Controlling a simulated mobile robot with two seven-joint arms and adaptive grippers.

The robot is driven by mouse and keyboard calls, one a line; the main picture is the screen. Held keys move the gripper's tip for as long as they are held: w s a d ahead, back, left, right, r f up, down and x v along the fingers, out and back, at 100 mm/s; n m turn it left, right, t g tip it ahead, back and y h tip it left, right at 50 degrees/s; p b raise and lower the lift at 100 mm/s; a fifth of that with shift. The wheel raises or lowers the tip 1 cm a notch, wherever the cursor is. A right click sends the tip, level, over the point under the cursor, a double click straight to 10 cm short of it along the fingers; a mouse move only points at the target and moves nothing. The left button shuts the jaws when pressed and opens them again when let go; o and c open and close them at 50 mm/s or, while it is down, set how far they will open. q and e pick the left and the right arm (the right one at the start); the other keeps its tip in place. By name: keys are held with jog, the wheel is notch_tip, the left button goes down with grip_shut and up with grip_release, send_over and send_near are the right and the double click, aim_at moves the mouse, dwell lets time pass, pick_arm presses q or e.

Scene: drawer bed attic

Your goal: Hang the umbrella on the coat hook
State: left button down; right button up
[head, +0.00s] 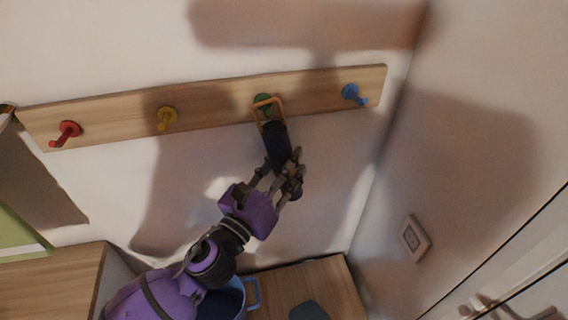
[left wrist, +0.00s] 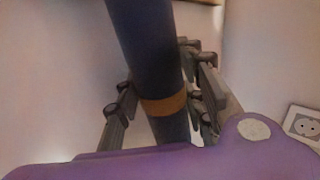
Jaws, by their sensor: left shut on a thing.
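The umbrella (head: 275,140) is dark blue with a tan loop handle at its top. My left gripper (head: 279,174) is shut on its dark body, below the loop. In the left wrist view the umbrella (left wrist: 150,60) runs up between the fingers and has a tan band. The coat rack (head: 215,105) is a wooden board on the wall with red, yellow, green and blue hooks. The loop overlaps the green hook (head: 262,101) in the head view; I cannot tell whether it is around the peg or in front of it. My right gripper is not in view.
The yellow hook (head: 167,118) and blue hook (head: 353,94) are bare on either side. A side wall with a socket (head: 415,238) stands at the right. Below are a blue bucket-like container (head: 252,292) and a wooden surface (head: 325,278).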

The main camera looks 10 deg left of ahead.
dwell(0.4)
pick_arm(q)
jog(key=c, duration=1.1)
grip_release()
jog(key=shift+s+a+f, duration=0.15)
jog(key=shift+s+a, duration=0.05)
jog(key=shift+s, duration=0.3)
jog(key=shift+v, duration=3.5)
